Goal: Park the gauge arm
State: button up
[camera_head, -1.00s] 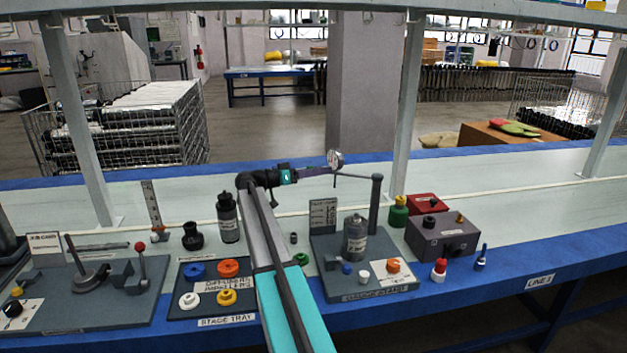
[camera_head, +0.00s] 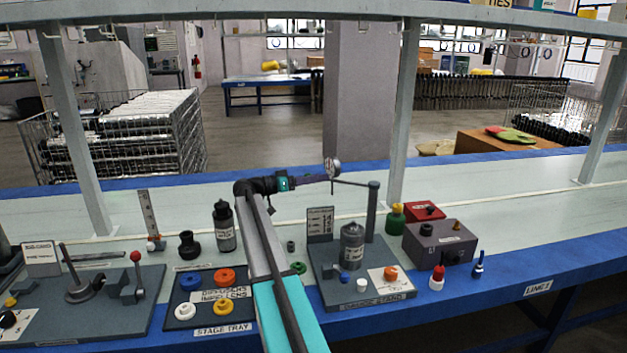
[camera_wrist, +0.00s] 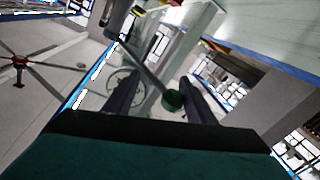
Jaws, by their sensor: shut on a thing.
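The gauge arm (camera_head: 352,183) is a thin grey rod reaching left from the top of a grey post (camera_head: 374,212) on the gauge stand (camera_head: 385,309). A small round dial gauge (camera_head: 332,167) sits at its left end. My gripper (camera_head: 327,177) is at this end, high above the bench, and is shut on the gauge arm. In the wrist view, a thin rod ending in a dark green knob (camera_wrist: 172,100) shows by my two dark fingers (camera_wrist: 160,98). The exact contact is too small to make out.
A grey pump body (camera_head: 352,247) stands on the gauge stand below the arm. A dark bottle (camera_head: 224,228) and the stage tray (camera_head: 180,322) are left of my arm. A grey box (camera_head: 440,245) is right of the post. The bench behind the stand is clear.

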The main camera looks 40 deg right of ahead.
jog(key=v, duration=1.3)
jog(key=shift+w+a+p, duration=0.2)
jog(key=shift+a+p, duration=0.1)
jog(key=shift+a, duration=0.05)
jog(key=shift+c, duration=0.5)
